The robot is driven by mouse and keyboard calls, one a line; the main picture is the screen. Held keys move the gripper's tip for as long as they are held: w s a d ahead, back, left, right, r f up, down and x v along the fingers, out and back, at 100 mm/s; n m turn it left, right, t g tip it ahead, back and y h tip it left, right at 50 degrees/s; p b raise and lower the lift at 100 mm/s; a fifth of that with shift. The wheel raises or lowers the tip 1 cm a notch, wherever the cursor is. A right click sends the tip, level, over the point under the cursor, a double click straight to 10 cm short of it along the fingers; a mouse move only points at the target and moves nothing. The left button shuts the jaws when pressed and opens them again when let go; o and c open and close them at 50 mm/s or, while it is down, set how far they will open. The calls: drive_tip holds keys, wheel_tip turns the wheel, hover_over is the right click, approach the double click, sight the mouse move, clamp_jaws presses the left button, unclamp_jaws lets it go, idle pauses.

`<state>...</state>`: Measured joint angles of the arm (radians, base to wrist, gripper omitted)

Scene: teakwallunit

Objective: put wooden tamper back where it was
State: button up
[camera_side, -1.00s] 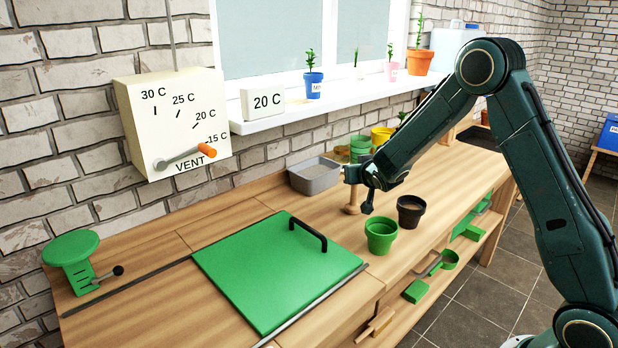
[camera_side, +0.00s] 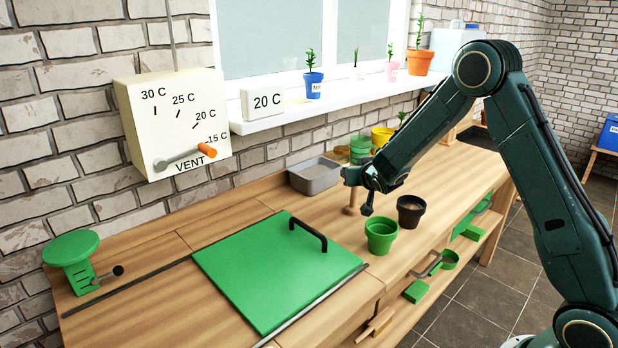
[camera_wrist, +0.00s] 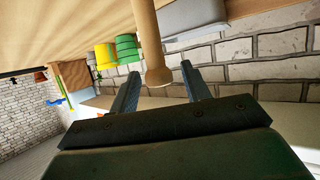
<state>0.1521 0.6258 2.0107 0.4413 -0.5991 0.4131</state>
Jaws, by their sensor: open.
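The wooden tamper (camera_side: 351,206) stands upright on the bench, left of the black pot. Its upper part is partly hidden by my gripper (camera_side: 358,191) in the side view. In the wrist view the tamper's handle (camera_wrist: 148,40) and rounded knob show between the two fingertips of my gripper (camera_wrist: 160,70). The fingers are apart, with visible space on both sides of the knob, and are not closed on it.
The green pot (camera_side: 381,236) and the black pot (camera_side: 410,212) stand close to the right of the tamper. A grey tray (camera_side: 316,177) is behind it. A green lid (camera_side: 265,275) with a black handle lies front left. More green pots (camera_side: 360,145) stand at the back.

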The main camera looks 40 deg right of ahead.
drive_tip(key=shift+r, duration=0.2)
drive_tip(key=v, duration=1.2)
idle(0.4)
drive_tip(key=s+a+r+n+g+y, duration=0.2)
drive_tip(key=s+a+r, duration=0.1)
drive_tip(key=s, duration=0.6)
drive_tip(key=s+a+r+n+g+y, duration=0.2)
drive_tip(key=s+a, duration=0.3)
drive_tip(key=s, duration=0.5)
drive_tip(key=s+a+r+n+g+y, duration=0.2)
drive_tip(key=s+a+r+y, duration=0.1)
drive_tip(key=s, duration=0.7)
drive_tip(key=shift+a+r, duration=0.3)
drive_tip(key=shift+a, duration=0.55)
